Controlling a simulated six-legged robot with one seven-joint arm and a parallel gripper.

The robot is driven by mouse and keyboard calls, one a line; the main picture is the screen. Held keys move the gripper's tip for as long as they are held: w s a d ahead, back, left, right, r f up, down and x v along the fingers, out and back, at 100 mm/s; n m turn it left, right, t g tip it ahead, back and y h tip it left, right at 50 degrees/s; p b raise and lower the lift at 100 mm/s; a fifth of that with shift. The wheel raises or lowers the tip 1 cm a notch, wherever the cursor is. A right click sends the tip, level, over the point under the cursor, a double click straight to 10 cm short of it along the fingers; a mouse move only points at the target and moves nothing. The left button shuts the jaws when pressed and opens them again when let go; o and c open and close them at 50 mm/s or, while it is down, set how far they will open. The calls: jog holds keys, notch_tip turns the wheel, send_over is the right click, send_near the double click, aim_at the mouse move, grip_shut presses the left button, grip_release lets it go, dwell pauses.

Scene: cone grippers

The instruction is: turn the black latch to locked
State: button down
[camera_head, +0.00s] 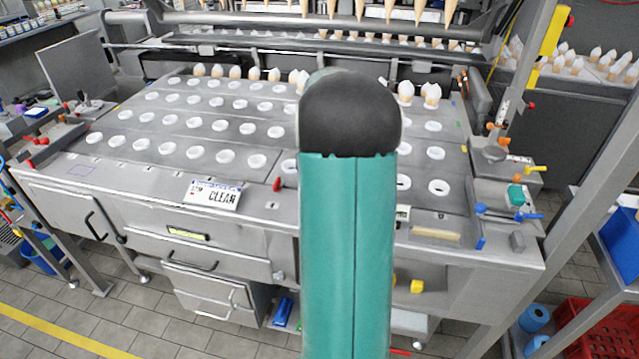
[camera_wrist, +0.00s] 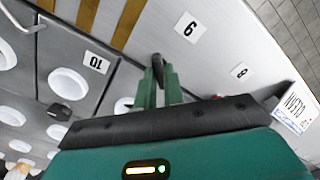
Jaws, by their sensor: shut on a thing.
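My gripper (camera_wrist: 160,86) shows in the wrist view as two green fingers close together, reaching to the metal machine top. A small black piece (camera_wrist: 157,61), which looks like the black latch, stands between the fingertips, and the gripper is shut on it. Its lower part is hidden by the fingers, and I cannot tell its exact angle. In the head view my green arm covers the gripper and the latch.
White number labels, 10 (camera_wrist: 97,62) and 9 (camera_wrist: 188,28), flank the fingers. The metal machine (camera_head: 150,190) carries rows of white rings (camera_head: 223,156). A sign (camera_head: 212,194) lies on its front edge. Several cones (camera_head: 235,72) stand along the back.

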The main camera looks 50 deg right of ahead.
jog(key=m, duration=0.4)
jog(key=shift+w+m, duration=0.15)
jog(key=shift+m, duration=1.95)
jog(key=c, duration=1.5)
grip_release()
notch_tip(320, 180, up, 14)
